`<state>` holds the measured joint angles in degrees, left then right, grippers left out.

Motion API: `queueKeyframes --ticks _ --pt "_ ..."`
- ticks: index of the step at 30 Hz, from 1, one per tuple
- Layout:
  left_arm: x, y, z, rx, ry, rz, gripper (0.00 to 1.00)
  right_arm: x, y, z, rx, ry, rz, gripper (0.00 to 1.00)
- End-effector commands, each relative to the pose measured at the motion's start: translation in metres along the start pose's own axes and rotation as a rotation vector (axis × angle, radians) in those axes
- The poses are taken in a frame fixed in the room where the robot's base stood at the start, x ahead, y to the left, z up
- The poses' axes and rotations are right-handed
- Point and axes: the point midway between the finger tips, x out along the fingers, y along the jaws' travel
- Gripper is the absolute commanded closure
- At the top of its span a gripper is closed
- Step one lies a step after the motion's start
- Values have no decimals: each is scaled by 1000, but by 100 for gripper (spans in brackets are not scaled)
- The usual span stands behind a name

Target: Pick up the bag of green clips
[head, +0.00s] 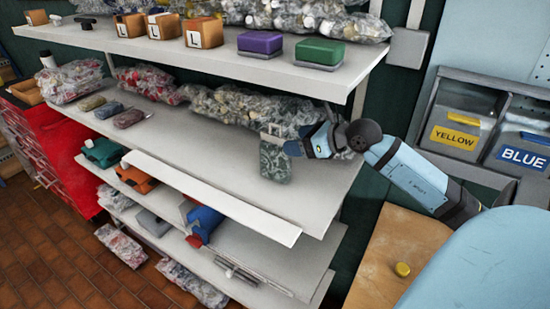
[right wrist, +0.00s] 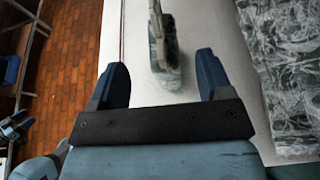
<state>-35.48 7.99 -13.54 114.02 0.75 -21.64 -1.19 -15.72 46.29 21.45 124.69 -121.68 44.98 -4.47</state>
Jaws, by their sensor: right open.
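The bag of green clips (head: 275,162) is a small grey-green patterned bag with a pale tab on top. It stands upright near the front edge of the middle shelf, towards its right end. In the right wrist view the bag (right wrist: 166,52) shows nearly edge-on, ahead of and between my fingertips. My right gripper (head: 293,148) is open and just to the right of the bag. In the right wrist view my right gripper (right wrist: 163,75) has its two blue fingers wide apart with nothing between them.
Clear bags of parts (head: 245,108) line the back of the middle shelf (head: 215,155), close behind my right gripper. An upper shelf (head: 250,66) with purple and green boxes overhangs it. Yellow (head: 458,125) and blue (head: 522,150) labelled bins are at right. The shelf left of the bag is clear.

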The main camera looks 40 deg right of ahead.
Motion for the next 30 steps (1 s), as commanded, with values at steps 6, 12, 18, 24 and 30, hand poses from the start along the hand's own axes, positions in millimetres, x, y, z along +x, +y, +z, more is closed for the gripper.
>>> queueKeyframes --ticks 6,12,18,24,30 --pt "-1 -1 -7 1 6 -1 34 16 0 1 0 1 0 28" --pt "-8 -1 -19 2 9 -2 34 44 -1 2 1 0 0 28" --pt "-10 -1 -24 2 14 -2 34 64 -1 -1 0 -1 -1 28" --pt "-10 -2 -22 2 12 -3 34 65 -1 -2 0 0 -1 28" --pt "-9 -2 -19 2 6 -3 34 65 -1 -2 0 0 -1 67"
